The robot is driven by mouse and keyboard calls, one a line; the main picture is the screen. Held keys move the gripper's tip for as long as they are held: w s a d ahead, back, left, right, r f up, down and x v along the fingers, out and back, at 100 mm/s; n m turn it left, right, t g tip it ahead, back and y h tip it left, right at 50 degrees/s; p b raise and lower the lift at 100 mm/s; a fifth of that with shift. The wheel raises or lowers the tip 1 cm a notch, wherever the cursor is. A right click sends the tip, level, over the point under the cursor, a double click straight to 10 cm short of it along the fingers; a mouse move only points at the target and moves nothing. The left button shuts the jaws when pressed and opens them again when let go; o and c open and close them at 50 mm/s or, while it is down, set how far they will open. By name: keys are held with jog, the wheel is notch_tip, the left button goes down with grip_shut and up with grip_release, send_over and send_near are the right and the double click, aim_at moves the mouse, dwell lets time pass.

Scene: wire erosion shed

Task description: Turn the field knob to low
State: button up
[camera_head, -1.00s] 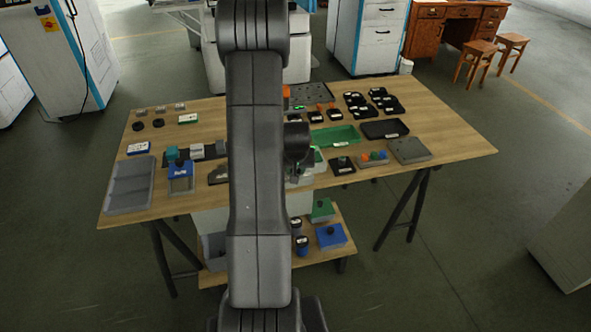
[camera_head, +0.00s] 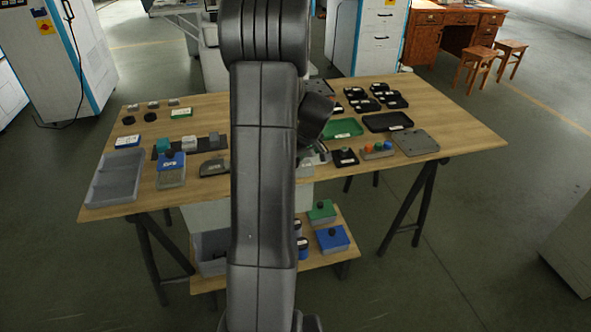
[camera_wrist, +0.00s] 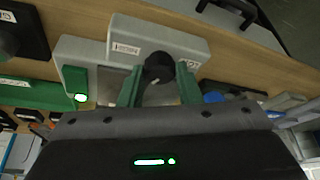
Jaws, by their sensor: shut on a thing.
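In the wrist view, my gripper (camera_wrist: 160,88) has its two green fingers on either side of a round black knob (camera_wrist: 158,69) and is shut on it. The knob carries a pale pointer line on its top. It sits on a light grey device (camera_wrist: 190,42) with a white label too small to read, so I cannot tell which setting the pointer faces. In the head view, my arm hides the knob, most of the device and my fingers.
A lit green lamp (camera_wrist: 82,97) and a black knobbed box (camera_wrist: 22,35) show in the wrist view. In the head view, a green tray (camera_head: 343,128), a dark tray (camera_head: 388,122) and a grey bin (camera_head: 118,183) share the wooden table (camera_head: 465,135). Small boxes stand close around.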

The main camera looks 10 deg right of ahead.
jog(key=n+b, duration=0.1)
jog(key=n, duration=0.1)
jog(key=n+g+y+b, duration=0.1)
jog(key=n+b, duration=0.1)
jog(key=shift+w+d+f+n+y, duration=0.1)
jog(key=shift+w+d+n+y, duration=0.05)
jog(key=shift+n+y, duration=0.15)
jog(key=n+g, duration=0.1)
jog(key=n, duration=0.4)
jog(key=shift+w+d+g+y, duration=0.1)
jog(key=shift+w+g+y, duration=0.05)
jog(key=shift+g+y, duration=0.25)
jog(key=shift+n, duration=0.3)
jog(key=o, duration=1)
jog(key=shift+c, duration=0.2)
jog(key=p+v, duration=0.1)
jog(key=v, duration=1.3)
jog(key=shift+w, duration=0.15)
